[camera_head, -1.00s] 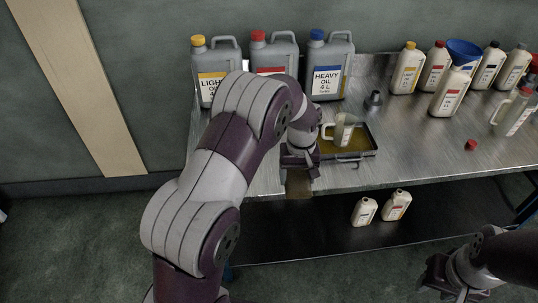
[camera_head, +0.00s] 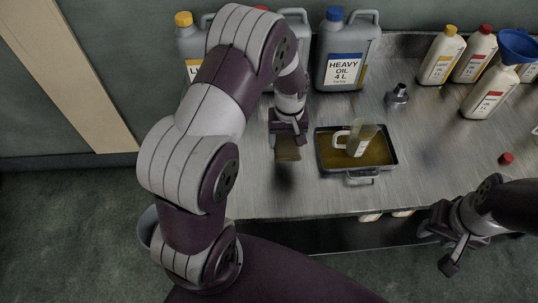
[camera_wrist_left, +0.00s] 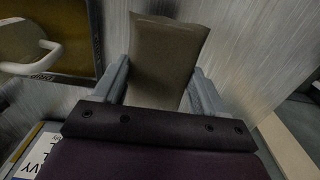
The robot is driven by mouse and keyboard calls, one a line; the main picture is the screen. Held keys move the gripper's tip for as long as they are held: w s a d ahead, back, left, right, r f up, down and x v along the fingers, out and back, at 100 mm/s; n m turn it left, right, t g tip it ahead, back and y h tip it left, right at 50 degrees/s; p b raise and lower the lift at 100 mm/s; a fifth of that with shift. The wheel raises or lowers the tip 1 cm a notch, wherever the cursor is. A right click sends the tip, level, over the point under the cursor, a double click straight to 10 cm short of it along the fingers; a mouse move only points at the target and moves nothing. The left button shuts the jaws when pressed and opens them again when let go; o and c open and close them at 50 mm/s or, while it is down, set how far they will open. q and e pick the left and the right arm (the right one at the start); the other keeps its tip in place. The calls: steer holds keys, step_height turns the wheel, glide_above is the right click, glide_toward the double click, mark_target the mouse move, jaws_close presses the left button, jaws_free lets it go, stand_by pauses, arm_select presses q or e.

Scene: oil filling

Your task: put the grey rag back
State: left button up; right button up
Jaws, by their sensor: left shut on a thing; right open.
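The grey rag (camera_head: 287,149) hangs below my left gripper (camera_head: 288,136) in the head view, over the bench left of the tray. It looks brownish grey, and a shadow lies on the bench beneath it. In the left wrist view the rag (camera_wrist_left: 165,62) sits between both fingers of my left gripper (camera_wrist_left: 158,85), which is shut on it. My right gripper (camera_head: 440,250) is open and empty at the lower right, in front of the bench's front edge.
A dark tray (camera_head: 394,160) with amber oil holds a clear jug (camera_head: 361,140). Large grey cans, such as the heavy oil can (camera_head: 346,50), stand behind. A metal funnel (camera_head: 398,95), a red cap (camera_head: 506,158) and several bottles are right. The bench (camera_head: 262,195) front left is bare.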

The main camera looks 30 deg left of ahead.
arm_select(q)
glide_above(268, 169)
steer(key=f, duration=0.3)
steer(key=shift+w+f+p, duration=0.2)
steer(key=shift+f+p, duration=0.05)
steer(key=shift+p, duration=0.1)
steer(key=f, duration=0.3)
steer(key=shift+s+f, duration=0.25)
steer(key=shift+f, duration=0.1)
steer(key=shift+w+f, duration=0.1)
steer(key=shift+f, duration=0.2)
steer(key=shift+f, duration=0.1)
steer(key=o, duration=0.9)
steer(key=shift+o, duration=0.2)
